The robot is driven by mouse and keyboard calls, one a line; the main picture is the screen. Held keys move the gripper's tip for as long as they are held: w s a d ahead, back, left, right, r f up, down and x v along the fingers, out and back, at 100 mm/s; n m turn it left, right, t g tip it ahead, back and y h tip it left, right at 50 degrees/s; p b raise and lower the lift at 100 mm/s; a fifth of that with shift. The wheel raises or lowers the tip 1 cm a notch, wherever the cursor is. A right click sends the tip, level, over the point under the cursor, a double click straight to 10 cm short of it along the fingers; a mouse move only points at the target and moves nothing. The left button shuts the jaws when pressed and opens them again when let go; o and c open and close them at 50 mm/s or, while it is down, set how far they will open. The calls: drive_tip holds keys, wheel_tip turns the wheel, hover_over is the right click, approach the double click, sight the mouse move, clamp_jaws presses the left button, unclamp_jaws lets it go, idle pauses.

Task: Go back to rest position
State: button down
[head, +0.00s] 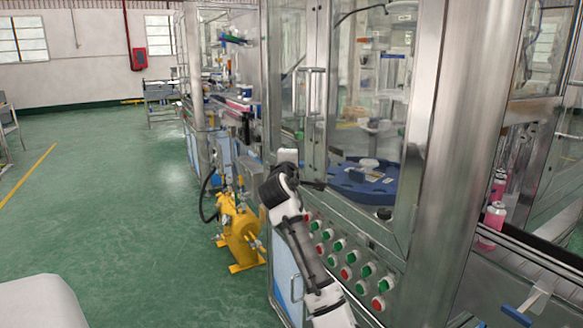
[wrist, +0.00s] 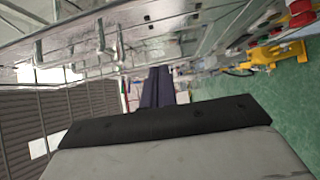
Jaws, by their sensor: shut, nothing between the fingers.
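My gripper (head: 318,185) is in the middle of the head view, beside the front of the steel machine cabinet (head: 475,130). Its dark fingers point right, towards the glazed doors. I cannot tell from this view whether they touch the cabinet. In the wrist view the dark fingers (wrist: 157,88) lie close together with nothing between them. My white and black arm reaches up from the bottom of the head view, in front of the button panel.
Green and red buttons (head: 338,244) line the cabinet's lower front. A blue turntable (head: 362,188) is behind the glass. A yellow machine (head: 240,235) stands on the floor to the left. Pink cans (head: 493,220) stand at right. The green floor (head: 110,190) at left is clear.

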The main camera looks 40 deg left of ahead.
drive_tip(key=shift+v, duration=0.9)
drive_tip(key=shift+s+a, duration=0.1)
drive_tip(key=shift+a, duration=0.05)
